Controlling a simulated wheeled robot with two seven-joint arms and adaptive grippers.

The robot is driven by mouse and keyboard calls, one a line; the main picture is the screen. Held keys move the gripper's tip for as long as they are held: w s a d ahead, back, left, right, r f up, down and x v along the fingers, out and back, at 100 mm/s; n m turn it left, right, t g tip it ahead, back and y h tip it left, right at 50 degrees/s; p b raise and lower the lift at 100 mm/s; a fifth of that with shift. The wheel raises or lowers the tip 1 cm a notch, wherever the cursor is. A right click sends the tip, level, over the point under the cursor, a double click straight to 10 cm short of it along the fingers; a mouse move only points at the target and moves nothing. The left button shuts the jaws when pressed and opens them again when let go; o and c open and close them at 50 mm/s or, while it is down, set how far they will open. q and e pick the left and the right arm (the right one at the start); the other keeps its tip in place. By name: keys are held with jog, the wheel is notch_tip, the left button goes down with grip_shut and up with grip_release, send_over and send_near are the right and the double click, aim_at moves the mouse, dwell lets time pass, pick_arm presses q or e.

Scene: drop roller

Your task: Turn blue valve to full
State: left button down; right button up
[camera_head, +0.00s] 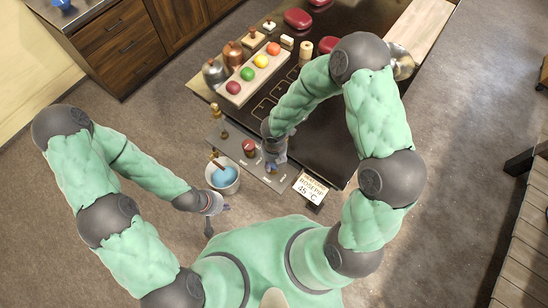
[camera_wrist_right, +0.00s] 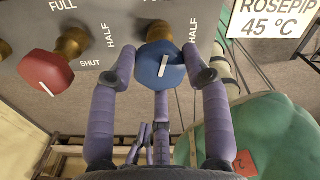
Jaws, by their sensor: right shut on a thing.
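The blue valve (camera_wrist_right: 160,66) has a white line on its face, close to upright with its top leaning slightly right. It sits on a grey panel (camera_wrist_right: 20,20) on a brass stem, with FULL above it and HALF to its upper right. My right gripper (camera_wrist_right: 161,76) is shut on the blue valve, a purple finger on each side and another below. In the head view my right gripper (camera_head: 275,153) is at the panel by the counter's front edge. My left gripper (camera_head: 212,206) hangs beside a white bucket; its fingers are too small to read.
A red valve (camera_wrist_right: 47,72) is left of the blue one. A sign (camera_head: 311,188) reading 45 °C stands right of the panel. The white bucket (camera_head: 232,186) holds blue stuff. A tray of coloured balls (camera_head: 240,92) and bottles sit on the counter.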

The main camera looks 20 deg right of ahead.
jog(key=shift+n+p, duration=0.8)
jog(key=shift+n, duration=0.9)
jog(key=o, duration=1.1)
notch_tip(320, 180, up, 12)
